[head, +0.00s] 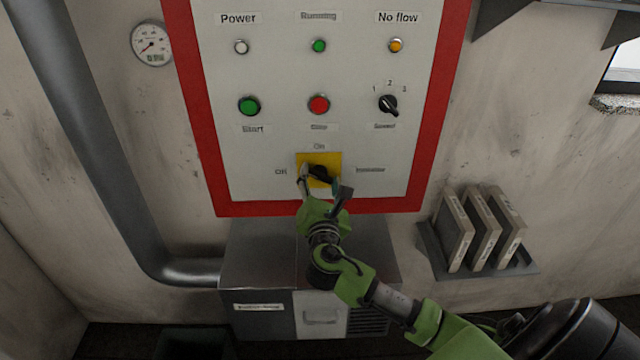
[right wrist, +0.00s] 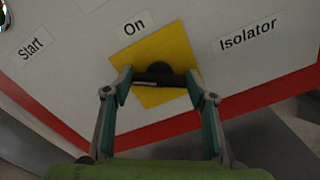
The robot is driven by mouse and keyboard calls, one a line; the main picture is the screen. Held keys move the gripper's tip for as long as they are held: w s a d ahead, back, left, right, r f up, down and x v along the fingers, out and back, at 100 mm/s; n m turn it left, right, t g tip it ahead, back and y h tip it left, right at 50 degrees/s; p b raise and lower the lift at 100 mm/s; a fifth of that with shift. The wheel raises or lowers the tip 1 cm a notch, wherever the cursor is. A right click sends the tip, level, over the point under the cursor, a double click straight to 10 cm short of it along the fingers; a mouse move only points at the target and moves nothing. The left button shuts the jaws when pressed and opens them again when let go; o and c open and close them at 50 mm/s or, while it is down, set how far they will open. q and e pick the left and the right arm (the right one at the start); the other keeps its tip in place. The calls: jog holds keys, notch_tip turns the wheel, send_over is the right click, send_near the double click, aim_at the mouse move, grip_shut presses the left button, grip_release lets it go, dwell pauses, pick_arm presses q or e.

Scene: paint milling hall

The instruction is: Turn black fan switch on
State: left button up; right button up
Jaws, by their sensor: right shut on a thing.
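The black switch (head: 321,173) is a rotary handle on a yellow plate (head: 333,158) low on the control panel. The label "On" is above the plate, "Off" is to its left and "Isolator" to its right. The handle lies roughly crosswise, not upright toward "On". My right gripper (head: 323,181) is shut on the handle, partly covering it in the head view. In the right wrist view the handle (right wrist: 159,79) spans between the two fingertips (right wrist: 159,84), against the yellow plate (right wrist: 165,50). My left gripper is not in view.
The red-bordered panel (head: 230,60) also carries a green start button (head: 249,106), a red button (head: 318,105), a small black selector (head: 388,104) and lamps. A metal cabinet (head: 260,255) stands below. A shelf with binders (head: 482,230) is at right, a pipe (head: 85,130) at left.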

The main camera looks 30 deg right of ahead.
jog(key=m+b, duration=0.1)
jog(key=m, duration=0.1)
jog(key=m+b, duration=0.1)
jog(key=m, duration=0.1)
jog(key=m+b, duration=0.1)
jog(key=m, duration=0.1)
jog(key=shift+f, duration=0.25)
jog(key=m+b, duration=0.2)
jog(key=m, duration=0.3)
jog(key=shift+d, duration=0.1)
jog(key=shift+m, duration=0.5)
jog(key=o, duration=1.1)
jog(key=shift+s, duration=0.15)
jog(key=shift+s+a, duration=0.25)
jog(key=v, duration=1.1)
jog(key=shift+s, duration=0.15)
